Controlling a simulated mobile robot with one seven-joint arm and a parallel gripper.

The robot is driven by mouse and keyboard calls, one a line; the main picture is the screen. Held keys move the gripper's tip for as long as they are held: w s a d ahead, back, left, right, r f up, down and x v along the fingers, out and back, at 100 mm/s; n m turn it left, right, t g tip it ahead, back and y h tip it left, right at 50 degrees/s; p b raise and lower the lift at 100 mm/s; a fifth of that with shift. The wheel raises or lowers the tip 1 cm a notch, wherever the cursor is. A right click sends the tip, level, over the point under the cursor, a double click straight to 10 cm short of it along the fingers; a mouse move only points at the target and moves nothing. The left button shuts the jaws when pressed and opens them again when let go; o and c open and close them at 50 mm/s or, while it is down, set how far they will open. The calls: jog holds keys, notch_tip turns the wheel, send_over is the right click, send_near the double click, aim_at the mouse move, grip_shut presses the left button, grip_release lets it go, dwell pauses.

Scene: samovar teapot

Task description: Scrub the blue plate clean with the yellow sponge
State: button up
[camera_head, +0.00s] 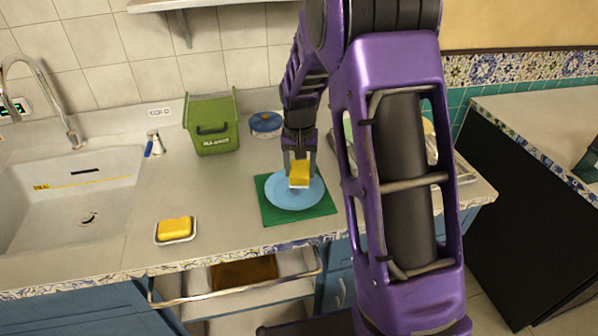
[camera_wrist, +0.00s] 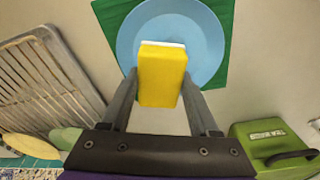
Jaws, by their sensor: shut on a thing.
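The blue plate (camera_head: 283,194) lies on a green mat (camera_head: 268,215) on the counter; it also shows in the wrist view (camera_wrist: 205,45). My gripper (camera_head: 299,160) points down over the plate and is shut on the yellow sponge (camera_head: 299,172), one finger on each side. In the wrist view the sponge (camera_wrist: 162,75) has a white layer on its far face and covers part of the plate. I cannot tell whether it touches the plate. No clear dirt shows on the visible part of the plate.
A second yellow sponge (camera_head: 174,226) lies in a small dish left of the mat. A green box (camera_head: 212,125) and a blue-lidded pot (camera_head: 266,123) stand behind. A sink (camera_head: 70,195) is at left. A dish rack (camera_wrist: 50,75) flanks the mat. A drawer (camera_head: 235,282) below stands open.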

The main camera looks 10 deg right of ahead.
jog(key=shift+r+p, duration=0.8)
jog(key=shift+r, duration=1.2)
jog(key=shift+f, duration=0.15)
jog(key=shift+f+b, duration=0.25)
jog(key=shift+b, duration=1)
jog(key=shift+d+b, duration=0.1)
jog(key=shift+b, duration=0.35)
jog(key=shift+s, duration=0.1)
